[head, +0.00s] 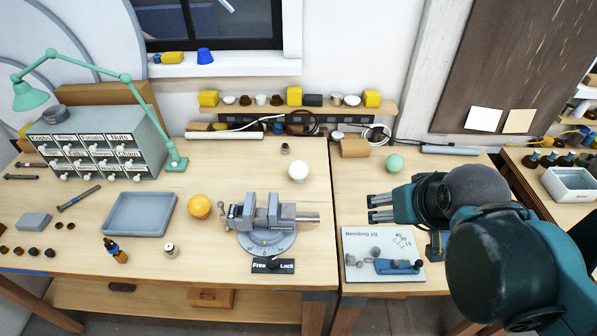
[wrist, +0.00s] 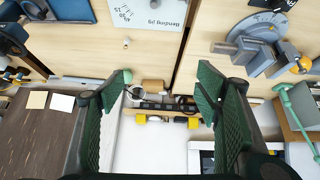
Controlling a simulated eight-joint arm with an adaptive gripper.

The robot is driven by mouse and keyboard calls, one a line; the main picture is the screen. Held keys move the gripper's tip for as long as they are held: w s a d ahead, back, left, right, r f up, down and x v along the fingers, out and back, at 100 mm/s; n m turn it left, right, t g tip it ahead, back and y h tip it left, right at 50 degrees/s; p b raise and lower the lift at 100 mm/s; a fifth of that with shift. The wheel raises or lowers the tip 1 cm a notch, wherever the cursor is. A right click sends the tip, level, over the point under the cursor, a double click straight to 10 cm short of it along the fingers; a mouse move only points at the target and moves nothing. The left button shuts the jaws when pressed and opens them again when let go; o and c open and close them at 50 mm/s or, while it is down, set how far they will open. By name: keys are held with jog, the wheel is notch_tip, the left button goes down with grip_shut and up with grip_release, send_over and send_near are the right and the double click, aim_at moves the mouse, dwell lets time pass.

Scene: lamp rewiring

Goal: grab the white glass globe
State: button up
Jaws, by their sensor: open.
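The white glass globe (head: 299,171) rests on the left bench behind the vise (head: 266,222), a little to its right. My gripper (head: 369,208) is open and empty over the right bench, pointing left, to the right of the globe and apart from it. In the wrist view the two green fingers of my gripper (wrist: 165,85) are spread wide with nothing between them. I cannot make out the white globe there; the right finger may hide it. The vise (wrist: 262,52) shows beyond that finger.
An orange globe (head: 199,206) sits left of the vise and a pale green globe (head: 394,163) on the right bench. The bending jig board (head: 383,265) lies near my gripper. A small dark jar (head: 285,148) stands behind the white globe. A shelf (head: 330,107) runs along the wall.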

jog(key=w+a+n+g, duration=0.1)
jog(key=w+a+n, duration=0.15)
jog(key=w, duration=0.25)
jog(key=w+a+n, duration=0.1)
jog(key=w+n, duration=0.2)
jog(key=w, duration=0.3)
jog(key=n+g+h+p, duration=0.15)
jog(key=n+h, duration=0.25)
jog(key=n, duration=1.1)
send_near(296, 166)
jog(key=x, duration=0.2)
jog(key=d+x, duration=0.1)
jog(key=x, duration=0.2)
jog(key=shift+s+r, duration=0.1)
jog(key=shift+r, duration=0.1)
jog(key=shift+a+f, duration=0.45)
jog(key=shift+f, duration=0.05)
jog(key=shift+w+f, duration=0.1)
jog(key=shift+w, duration=0.15)
jog(key=shift+x, duration=1.15)
jog(key=shift+d+f, duration=0.1)
jog(key=shift+f, duration=0.05)
